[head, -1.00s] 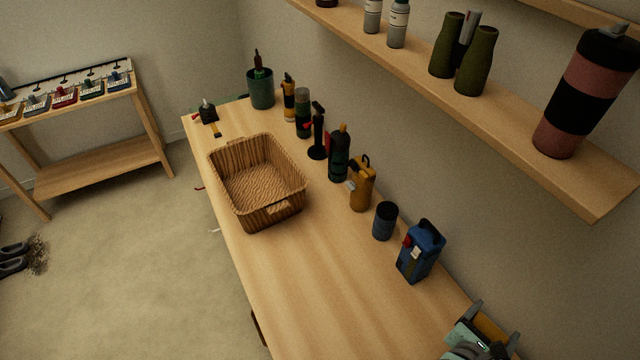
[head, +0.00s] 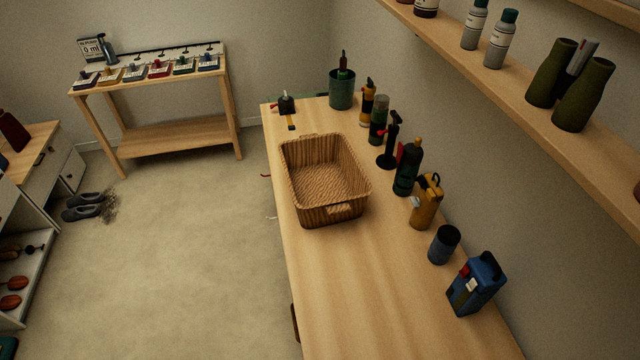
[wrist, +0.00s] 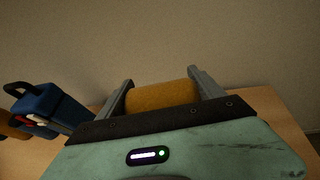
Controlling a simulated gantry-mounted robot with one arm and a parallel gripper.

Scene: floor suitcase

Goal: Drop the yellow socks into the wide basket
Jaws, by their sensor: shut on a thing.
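The yellow socks (wrist: 162,96) show in the wrist view as a rolled mustard-yellow bundle between the two grey fingers. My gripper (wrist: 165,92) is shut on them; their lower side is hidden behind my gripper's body. The wide basket (head: 298,197), of brown wicker, stands on the wooden table in the head view. It is open at the top and I see nothing inside it. My gripper and the socks are out of the head view now. The wrist view does not show the basket.
A row of bottles and cans lines the table's wall side, ending with a blue box-like container (head: 476,284), also left in the wrist view (wrist: 50,108). A shelf (head: 520,92) with bottles hangs above. The table (head: 365,300) is clear in front of the basket.

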